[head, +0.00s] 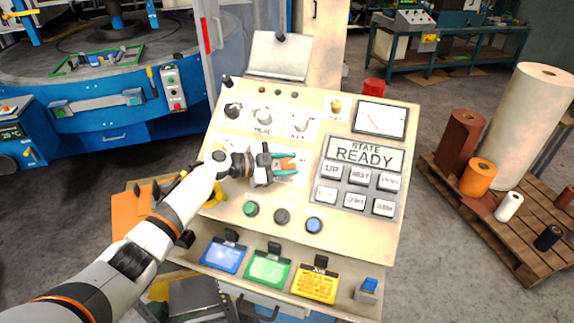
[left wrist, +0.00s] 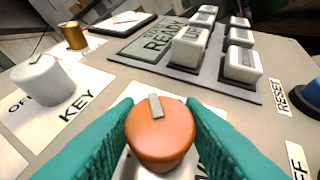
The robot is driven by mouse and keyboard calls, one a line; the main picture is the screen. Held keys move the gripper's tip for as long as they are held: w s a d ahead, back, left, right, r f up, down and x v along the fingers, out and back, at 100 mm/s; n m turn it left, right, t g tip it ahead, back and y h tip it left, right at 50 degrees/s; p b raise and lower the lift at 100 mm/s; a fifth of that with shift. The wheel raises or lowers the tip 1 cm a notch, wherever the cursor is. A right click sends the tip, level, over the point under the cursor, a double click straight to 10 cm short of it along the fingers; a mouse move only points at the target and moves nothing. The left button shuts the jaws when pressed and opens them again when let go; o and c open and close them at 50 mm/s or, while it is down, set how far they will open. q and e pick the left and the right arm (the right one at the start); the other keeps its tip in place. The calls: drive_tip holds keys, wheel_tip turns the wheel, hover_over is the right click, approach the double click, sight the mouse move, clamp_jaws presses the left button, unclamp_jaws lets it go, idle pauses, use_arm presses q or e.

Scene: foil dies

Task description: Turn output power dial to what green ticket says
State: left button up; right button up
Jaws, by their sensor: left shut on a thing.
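My left gripper (head: 284,166) reaches over the sloping control panel (head: 345,225) from the left. In the left wrist view its green fingers (left wrist: 160,135) are shut on the sides of an orange dial (left wrist: 160,145). The dial's grey pointer (left wrist: 155,106) points away from the wrist camera, tilted slightly left. The dial's label and scale are mostly hidden by the dial and fingers. The green ticket (head: 268,270) hangs from a clip along the panel's lower front, between a blue ticket (head: 224,256) and a yellow ticket (head: 316,283). Its writing is too small to read.
The panel's display (head: 363,152) reads STATE READY, above several grey buttons. A white key dial (left wrist: 40,78) stands left of the orange dial. Green (head: 251,209), dark (head: 282,216) and blue (head: 314,225) buttons sit below my gripper. A meter (head: 380,119) is at upper right.

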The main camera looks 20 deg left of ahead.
use_arm(q)
drive_tip(key=shift+w+a+m+g+b, duration=0.1)
drive_tip(key=shift+m+g+b, duration=0.5)
drive_tip(key=shift+m+g, duration=0.4)
drive_tip(key=m+g+b, duration=0.3)
drive_tip(key=shift+f+b, duration=0.15)
drive_tip(key=shift+b, duration=0.15)
drive_tip(key=shift+m+g+y+b, duration=0.6)
drive_tip(key=shift+m+g+b, duration=0.75)
drive_tip(key=shift+b, duration=0.2)
drive_tip(key=o, duration=1)
drive_tip(key=shift+r, duration=0.2)
